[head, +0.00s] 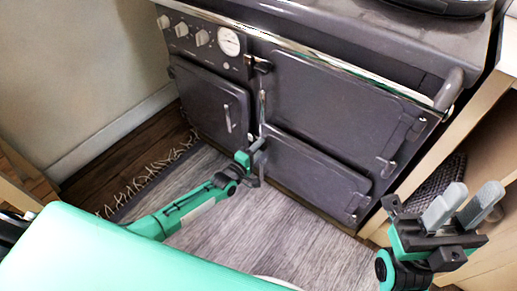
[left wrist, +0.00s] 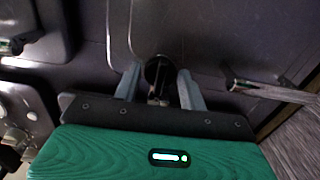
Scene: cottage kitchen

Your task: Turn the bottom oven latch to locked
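The dark oven range (head: 330,105) has a wide bottom oven door (head: 312,175) at its lower right. My left gripper (head: 257,152) is low at that door's left edge and hides most of the bottom latch in the head view. In the left wrist view its two pale fingers (left wrist: 159,88) stand apart, one on each side of a dark round latch (left wrist: 158,72). I cannot tell whether either finger touches it. My right gripper (head: 462,208) is open and empty, away from the oven at the lower right.
The left oven door (head: 205,102) has an upright handle (head: 228,118). The top oven door (head: 335,95) is shut above the bottom one. A chrome rail (head: 330,65) runs along the front. A grey rug (head: 310,245) covers the floor. A wooden cabinet (head: 480,125) stands at the right.

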